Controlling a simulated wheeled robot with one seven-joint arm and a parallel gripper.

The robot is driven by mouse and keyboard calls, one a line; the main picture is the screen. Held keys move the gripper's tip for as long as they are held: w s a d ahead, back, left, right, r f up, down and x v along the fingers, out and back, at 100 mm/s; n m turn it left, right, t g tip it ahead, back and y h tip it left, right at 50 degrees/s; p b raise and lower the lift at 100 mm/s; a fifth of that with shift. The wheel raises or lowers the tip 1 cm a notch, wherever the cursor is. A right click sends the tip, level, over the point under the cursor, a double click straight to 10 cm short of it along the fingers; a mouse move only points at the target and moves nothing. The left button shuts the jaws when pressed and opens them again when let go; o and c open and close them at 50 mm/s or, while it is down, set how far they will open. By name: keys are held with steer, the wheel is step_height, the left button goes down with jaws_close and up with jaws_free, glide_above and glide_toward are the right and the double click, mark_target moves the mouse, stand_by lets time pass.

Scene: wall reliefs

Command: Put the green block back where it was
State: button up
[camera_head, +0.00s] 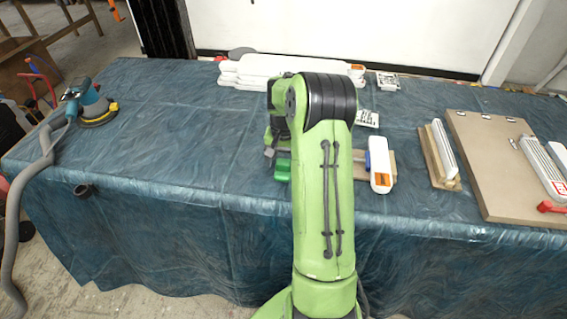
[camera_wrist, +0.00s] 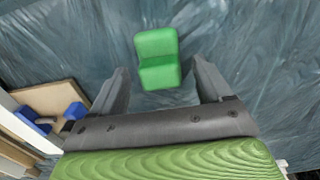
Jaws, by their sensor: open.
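The green block (camera_wrist: 158,58) lies on the blue table covering in the wrist view, with a notch or fold across its middle. It also shows in the head view (camera_head: 282,170), just left of my arm and partly covered by it. My gripper (camera_wrist: 168,84) is open and empty, with one finger to each side of the block's near end. I cannot tell exactly how high the fingers are above the covering. In the head view my arm hides most of my gripper.
A wooden board (camera_head: 387,160) with a white, orange-labelled part (camera_head: 379,165) and a blue piece (camera_wrist: 75,110) is close by on the right of my arm in the head view. A sander (camera_head: 92,103) stands far left. White parts (camera_head: 290,68) lie behind. The covering left of the block is clear.

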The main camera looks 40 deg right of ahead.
mark_target(283, 162)
step_height(283, 162, up, 11)
steer(key=p, duration=0.3)
steer(key=s+a+r+n+t+h, duration=0.1)
steer(key=s+a+r+n, duration=0.15)
steer(key=a+r, duration=0.65)
steer(key=s+a+r+n+t+y, duration=0.1)
steer(key=s+a+n+t, duration=0.3)
steer(key=s+a, duration=1.3)
steer(key=n, duration=0.4)
steer(key=shift+s+r+t, duration=0.15)
steer(key=shift+s+t, duration=0.1)
steer(key=shift+t, duration=0.05)
